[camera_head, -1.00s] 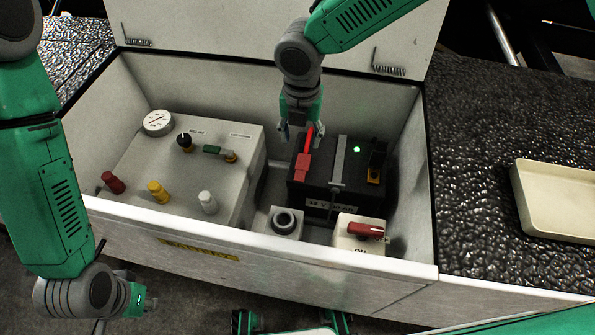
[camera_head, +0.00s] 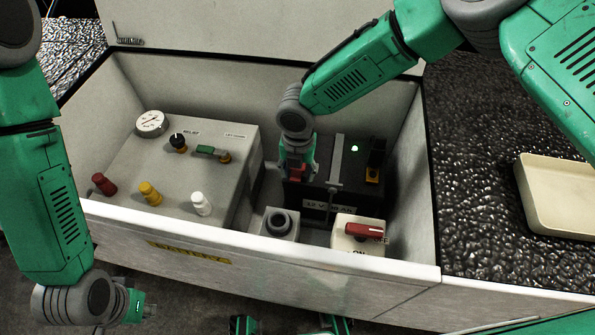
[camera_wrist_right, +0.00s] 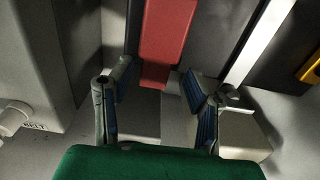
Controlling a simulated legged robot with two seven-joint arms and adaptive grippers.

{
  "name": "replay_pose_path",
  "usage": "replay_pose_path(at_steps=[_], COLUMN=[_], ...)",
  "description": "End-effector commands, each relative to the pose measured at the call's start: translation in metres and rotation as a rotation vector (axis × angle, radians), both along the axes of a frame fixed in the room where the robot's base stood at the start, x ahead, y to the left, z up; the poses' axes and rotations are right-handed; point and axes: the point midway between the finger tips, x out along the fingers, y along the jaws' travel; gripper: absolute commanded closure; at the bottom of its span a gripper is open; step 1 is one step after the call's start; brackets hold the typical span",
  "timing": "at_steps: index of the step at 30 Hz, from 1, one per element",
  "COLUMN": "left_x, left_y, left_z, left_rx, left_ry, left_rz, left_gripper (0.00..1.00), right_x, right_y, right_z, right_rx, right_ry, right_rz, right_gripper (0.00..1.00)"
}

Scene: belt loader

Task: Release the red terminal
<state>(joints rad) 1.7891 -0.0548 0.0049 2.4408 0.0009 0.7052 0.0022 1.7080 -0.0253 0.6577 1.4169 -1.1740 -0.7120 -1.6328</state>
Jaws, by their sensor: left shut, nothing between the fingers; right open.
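The red terminal (camera_head: 299,181) sits on the left part of the black battery (camera_head: 318,192) inside the open white box. It is mostly hidden by my right gripper (camera_head: 298,172) in the head view. In the right wrist view the red terminal (camera_wrist_right: 164,42) lies just beyond the fingertips, in line with the gap between them. My right gripper (camera_wrist_right: 157,80) is open, with nothing visibly gripped. My left gripper (camera_head: 145,308) is shut and empty, low outside the box's front left.
A metal strap (camera_head: 336,160) crosses the battery. A grey panel (camera_head: 225,140) with knobs fills the left side. A cream tray (camera_head: 560,200) lies at right.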

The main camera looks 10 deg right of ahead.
Motion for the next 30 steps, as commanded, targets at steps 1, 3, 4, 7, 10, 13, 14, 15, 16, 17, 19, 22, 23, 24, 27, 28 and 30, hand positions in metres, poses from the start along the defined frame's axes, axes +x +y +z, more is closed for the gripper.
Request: replay_pose_path(at_steps=[1, 3, 4, 7, 10, 13, 14, 15, 16, 17, 19, 22, 23, 24, 27, 28, 30], left_x=[0.0, 0.0, 0.0, 0.0, 0.0, 0.0, 0.0, 0.0, 0.0, 0.0, 0.0, 0.0, 0.0, 0.0, 0.0, 0.0, 0.0], left_y=[0.0, 0.0, 0.0, 0.0, 0.0, 0.0, 0.0, 0.0, 0.0, 0.0, 0.0, 0.0, 0.0, 0.0, 0.0, 0.0, 0.0], left_z=[0.0, 0.0, 0.0, 0.0, 0.0, 0.0, 0.0, 0.0, 0.0, 0.0, 0.0, -0.001, -0.002, -0.003, -0.007, -0.008, -0.014], left_rx=[0.0, 0.0, 0.0, 0.0, 0.0, 0.0, 0.0, 0.0, 0.0, 0.0, 0.0, 0.0, 0.0, 0.0, 0.0, 0.0, 0.0], left_ry=[0.0, 0.0, 0.0, 0.0, 0.0, 0.0, 0.0, 0.0, 0.0, 0.0, 0.0, 0.0, 0.0, 0.0, 0.0, 0.0, 0.0], left_rz=[0.0, 0.0, 0.0, 0.0, 0.0, 0.001, 0.001, 0.001, 0.001, 0.0, 0.0, 0.0, 0.0, 0.0, 0.0, 0.0, 0.0], left_gripper=[1.0, 1.0, 1.0, 1.0, 1.0, 1.0, 1.0, 1.0, 1.0, 1.0, 1.0, 1.0, 1.0, 1.0, 1.0, 1.0, 1.0], right_x=[0.0, 0.0, 0.0, 0.0, 0.0, 0.0, 0.0, 0.0, 0.0, 0.001, 0.001, 0.002, 0.002, 0.003, 0.005, 0.006, 0.007], right_y=[0.001, 0.001, 0.002, 0.002, 0.001, 0.002, 0.002, 0.002, 0.002, 0.002, 0.002, 0.002, 0.001, 0.001, 0.0, 0.0, -0.001], right_z=[0.0, 0.0, 0.0, 0.0, 0.0, 0.0, 0.0, 0.0, 0.0, 0.0, 0.001, 0.002, 0.003, 0.004, 0.007, 0.008, 0.01], right_rx=[0.0, 0.0, -0.001, -0.001, -0.001, 0.002, 0.003, 0.004, 0.005, 0.005, 0.007, 0.011, 0.014, 0.02, 0.035, 0.042, 0.058], right_ry=[-0.001, -0.001, -0.001, -0.001, 0.0, -0.001, -0.001, -0.001, -0.002, -0.001, 0.004, 0.025, 0.033, 0.047, 0.098, 0.116, 0.162], right_rz=[0.001, 0.001, 0.001, 0.002, 0.002, 0.002, 0.002, 0.002, 0.002, 0.002, 0.002, 0.001, -0.001, -0.002, -0.004, -0.003, -0.004], right_gripper=[0.55, 0.55, 0.55, 0.55, 0.87, 1.0, 1.0, 1.0, 1.0, 1.0, 1.0, 1.0, 1.0, 1.0, 1.0, 1.0, 1.0])
